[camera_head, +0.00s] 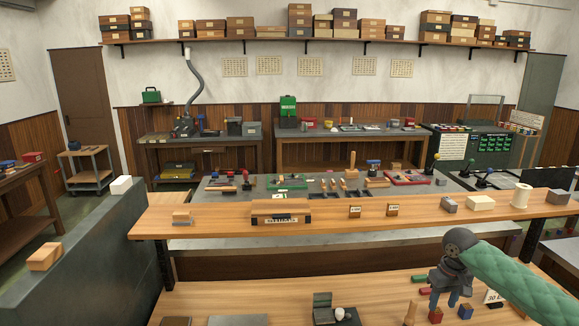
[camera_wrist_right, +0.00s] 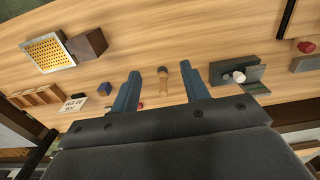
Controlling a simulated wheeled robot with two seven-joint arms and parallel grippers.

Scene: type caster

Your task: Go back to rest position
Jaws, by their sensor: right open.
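My right gripper (camera_head: 443,302) hangs over the lower wooden bench at the bottom right of the head view, pointing down, with its green-sleeved arm coming in from the right. In the right wrist view its two blue-grey fingers (camera_wrist_right: 162,76) stand apart with nothing held. A small wooden-handled tool (camera_wrist_right: 164,83) shows in the gap between the fingers, on the bench beyond them; I cannot tell its distance. My left gripper does not show in either view.
A raised wooden shelf (camera_head: 345,223) crosses ahead, above the lower bench (camera_head: 262,299). Near the gripper on the bench are a blue block (camera_head: 465,312), a white card (camera_head: 493,296) and a dark open box (camera_head: 323,302). A dark partition (camera_head: 90,240) stands at left.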

